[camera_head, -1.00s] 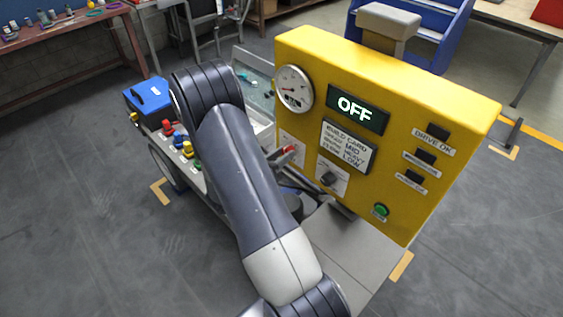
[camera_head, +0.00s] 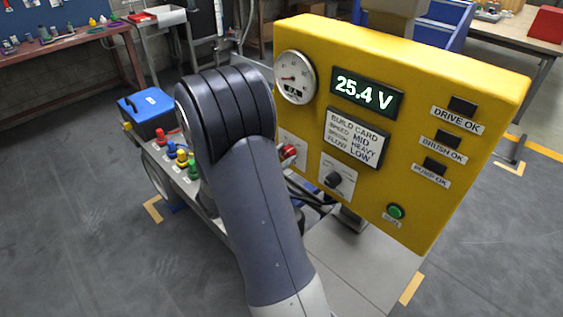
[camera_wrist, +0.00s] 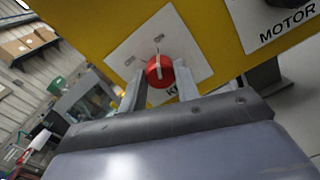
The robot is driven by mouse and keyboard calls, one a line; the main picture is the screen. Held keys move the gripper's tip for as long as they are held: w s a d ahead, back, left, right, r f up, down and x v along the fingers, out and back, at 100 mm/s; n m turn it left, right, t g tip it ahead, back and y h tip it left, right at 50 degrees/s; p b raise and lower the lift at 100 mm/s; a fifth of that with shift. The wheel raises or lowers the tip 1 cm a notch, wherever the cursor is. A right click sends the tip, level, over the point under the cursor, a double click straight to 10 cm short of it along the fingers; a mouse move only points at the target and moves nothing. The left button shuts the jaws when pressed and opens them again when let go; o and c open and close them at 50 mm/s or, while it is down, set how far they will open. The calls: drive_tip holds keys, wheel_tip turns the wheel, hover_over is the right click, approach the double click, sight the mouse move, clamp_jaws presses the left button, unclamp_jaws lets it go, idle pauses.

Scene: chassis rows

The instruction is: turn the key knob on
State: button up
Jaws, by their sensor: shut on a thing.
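The key knob (camera_wrist: 160,72) is red with a pale pointer stripe, on a white plate (camera_wrist: 194,48) fixed to the yellow panel. In the wrist view the two fingers of my gripper (camera_wrist: 159,80) stand on either side of the knob, shut on it. The stripe runs roughly upright in that view, between small labels too blurred to read. In the head view the red knob (camera_head: 289,151) shows just right of my arm, which hides my gripper. The display (camera_head: 366,92) on the yellow panel (camera_head: 420,90) reads 25.4 V.
Right of the key knob is a dark selector knob (camera_head: 334,180). A round gauge (camera_head: 295,77), a build card (camera_head: 355,137), dark indicators and a green button (camera_head: 396,212) are on the panel. Coloured connectors (camera_head: 182,158) and a blue box (camera_head: 147,110) lie left of my arm.

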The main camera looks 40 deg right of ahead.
idle(0.4)
drive_tip(key=o, duration=1)
drive_tip(key=a, duration=0.7)
drive_tip(key=s+a+b, duration=0.1)
drive_tip(key=a, duration=0.2)
drive_tip(key=shift+a, duration=0.4)
drive_tip(key=shift+d, duration=0.15)
drive_tip(key=d, duration=0.7)
drive_tip(key=w+d+p, duration=0.1)
drive_tip(key=d, duration=0.2)
drive_tip(key=shift+d, duration=0.25)
